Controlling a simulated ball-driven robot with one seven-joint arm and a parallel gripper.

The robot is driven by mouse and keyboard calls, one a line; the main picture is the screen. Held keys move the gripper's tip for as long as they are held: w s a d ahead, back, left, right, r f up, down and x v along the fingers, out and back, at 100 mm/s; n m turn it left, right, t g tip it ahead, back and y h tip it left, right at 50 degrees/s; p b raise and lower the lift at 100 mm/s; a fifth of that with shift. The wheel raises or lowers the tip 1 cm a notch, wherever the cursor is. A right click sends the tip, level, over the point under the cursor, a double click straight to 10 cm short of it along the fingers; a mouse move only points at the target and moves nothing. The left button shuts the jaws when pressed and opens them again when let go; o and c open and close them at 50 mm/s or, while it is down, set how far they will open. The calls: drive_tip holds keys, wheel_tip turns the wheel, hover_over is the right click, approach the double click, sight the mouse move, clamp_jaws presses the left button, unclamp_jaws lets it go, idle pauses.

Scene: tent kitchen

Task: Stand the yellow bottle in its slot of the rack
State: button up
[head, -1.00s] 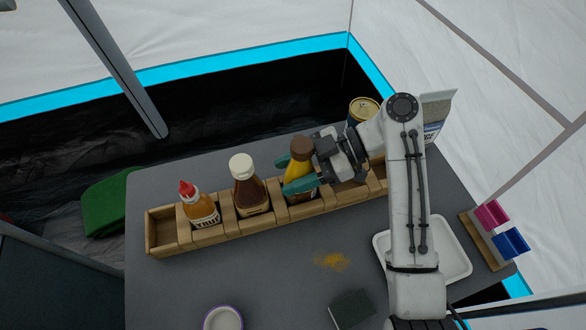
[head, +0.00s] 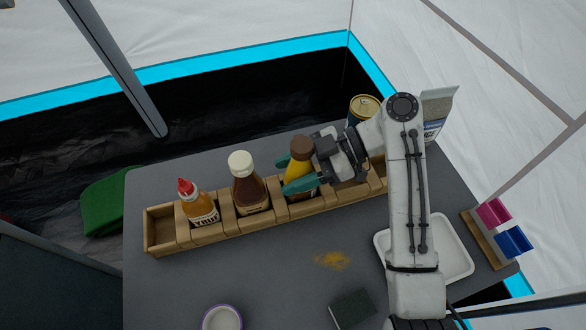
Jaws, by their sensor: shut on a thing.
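The yellow bottle (head: 299,167) with a brown cap stands upright at a middle slot of the wooden rack (head: 240,229). Its lower part is inside or just behind the slot's front wall; I cannot tell whether its base touches the floor of the slot. My gripper (head: 298,179) reaches in from the right and is shut on the yellow bottle, with green-tipped fingers around its body. A dark brown bottle (head: 248,192) with a white cap and an orange bottle (head: 201,208) with a red tip stand in slots to the left. My gripper and arm hide part of the rack's right end.
The leftmost rack slot (head: 161,232) is empty. A can (head: 364,107) and a carton (head: 436,110) stand behind my arm. A white tray (head: 461,262), a dark sponge-like block (head: 352,309), a bowl (head: 222,318) and a yellow stain (head: 332,260) are on the grey table.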

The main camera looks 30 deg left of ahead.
drive_tip(key=o, duration=1.5)
drive_tip(key=b+v, duration=0.1)
drive_tip(key=v, duration=0.9)
drive_tip(key=shift+w+d, duration=0.25)
drive_tip(key=shift+w, duration=0.05)
drive_tip(key=shift+r, duration=0.2)
